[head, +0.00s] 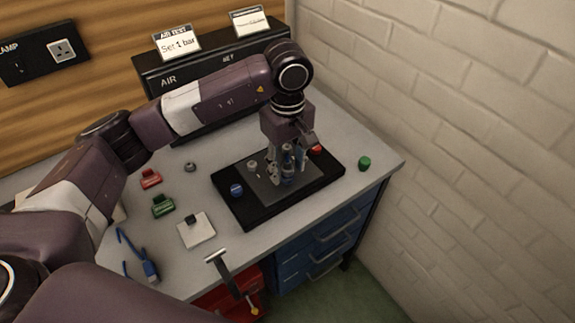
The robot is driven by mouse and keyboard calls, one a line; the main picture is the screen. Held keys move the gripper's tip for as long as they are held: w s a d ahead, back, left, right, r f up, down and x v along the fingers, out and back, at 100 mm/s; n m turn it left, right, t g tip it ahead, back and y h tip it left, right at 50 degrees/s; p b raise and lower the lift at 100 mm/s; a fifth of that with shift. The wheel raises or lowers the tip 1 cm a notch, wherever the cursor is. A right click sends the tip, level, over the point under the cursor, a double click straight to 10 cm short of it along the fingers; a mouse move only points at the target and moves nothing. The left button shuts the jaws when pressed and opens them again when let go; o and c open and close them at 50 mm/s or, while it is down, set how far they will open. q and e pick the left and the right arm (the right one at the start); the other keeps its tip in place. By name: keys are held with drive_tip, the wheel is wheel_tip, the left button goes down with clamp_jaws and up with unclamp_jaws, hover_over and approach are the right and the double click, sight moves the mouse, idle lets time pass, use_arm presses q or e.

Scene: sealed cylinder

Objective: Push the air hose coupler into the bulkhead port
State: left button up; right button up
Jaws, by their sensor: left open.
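My left gripper (287,177) points down over a grey plate (265,191) on a black base (247,219). Its fingers are open around or just beside a small upright blue part (287,160); I cannot tell whether they touch it. The fingers hide part of the plate. A black box marked AIR (148,65) stands at the back, partly hidden by my left arm. A blue piece with a thin blue loop (150,269) lies at the front left of the bench. I cannot tell for certain which parts are the air hose coupler and the bulkhead port. My right gripper is not in view.
A blue cap (236,190), grey knob (252,165) and red cap (316,149) are around the plate. A green cap (364,162) stands right. Red (151,178) and green (162,206) blocks and a white square (196,235) lie left. A brick wall (450,110) borders the right.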

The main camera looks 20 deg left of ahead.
use_arm(q)
wheel_tip(320, 180, up, 12)
idle(0.5)
idle(0.3)
